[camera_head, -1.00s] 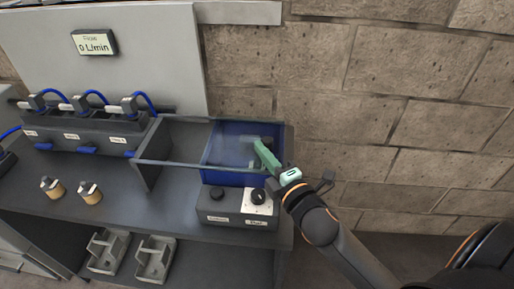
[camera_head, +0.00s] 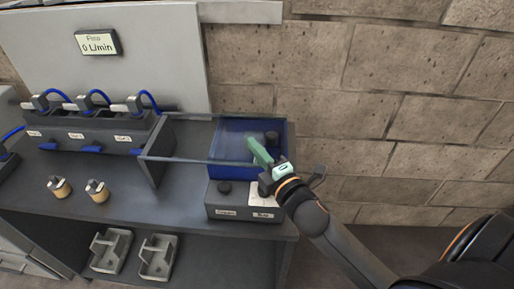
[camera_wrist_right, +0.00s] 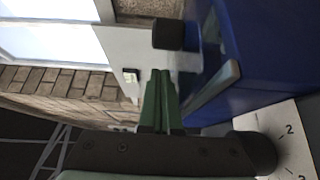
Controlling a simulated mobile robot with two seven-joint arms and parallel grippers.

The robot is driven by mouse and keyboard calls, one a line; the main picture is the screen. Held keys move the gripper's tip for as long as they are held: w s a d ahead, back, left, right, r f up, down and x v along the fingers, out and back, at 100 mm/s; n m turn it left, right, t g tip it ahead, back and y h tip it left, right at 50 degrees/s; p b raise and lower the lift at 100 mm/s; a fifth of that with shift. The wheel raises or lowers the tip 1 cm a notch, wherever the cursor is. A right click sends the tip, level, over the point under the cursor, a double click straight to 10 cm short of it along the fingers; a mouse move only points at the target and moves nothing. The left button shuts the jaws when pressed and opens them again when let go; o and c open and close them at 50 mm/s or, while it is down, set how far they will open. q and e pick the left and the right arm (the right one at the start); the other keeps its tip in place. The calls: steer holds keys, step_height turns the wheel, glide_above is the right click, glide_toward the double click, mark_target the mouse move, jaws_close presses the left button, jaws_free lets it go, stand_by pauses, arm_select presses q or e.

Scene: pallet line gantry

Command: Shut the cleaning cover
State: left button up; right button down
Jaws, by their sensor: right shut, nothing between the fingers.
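A blue open-topped box (camera_head: 228,168) stands at the right end of the bench. A clear panel with a thin grey rim (camera_head: 185,160) runs along the front of the grey bay and the blue box; I take it for the cleaning cover, but its exact edges are hard to tell. My right gripper (camera_head: 250,140) has green fingers, shut and empty, reaching over the box's front side. In the right wrist view the fingers (camera_wrist_right: 161,72) point beside the blue wall (camera_wrist_right: 275,55) and a grey rim bar (camera_wrist_right: 212,92). Contact cannot be told. My left gripper is not in view.
A control box (camera_head: 230,212) with knobs sits below the blue box, partly hidden by my right gripper. Hose fittings (camera_head: 92,135) and two brass-coloured parts (camera_head: 60,187) are at left. A flow display (camera_head: 97,42) hangs behind. A brick wall closes the back.

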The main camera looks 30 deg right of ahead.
steer(key=shift+w+a, duration=0.15)
steer(key=shift+a, duration=0.15)
steer(key=s, duration=0.2)
steer(key=shift+s+a+f, duration=0.15)
steer(key=shift+s+a, duration=0.15)
steer(key=shift+a, duration=0.1)
steer(key=s, duration=0.2)
steer(key=s+b, duration=0.1)
steer(key=s, duration=0.3)
steer(key=shift+s+d, duration=0.1)
steer(key=shift+d, duration=0.15)
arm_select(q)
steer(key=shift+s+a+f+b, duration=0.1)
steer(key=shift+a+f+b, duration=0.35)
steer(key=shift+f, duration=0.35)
arm_select(e)
steer(key=shift+s, duration=0.6)
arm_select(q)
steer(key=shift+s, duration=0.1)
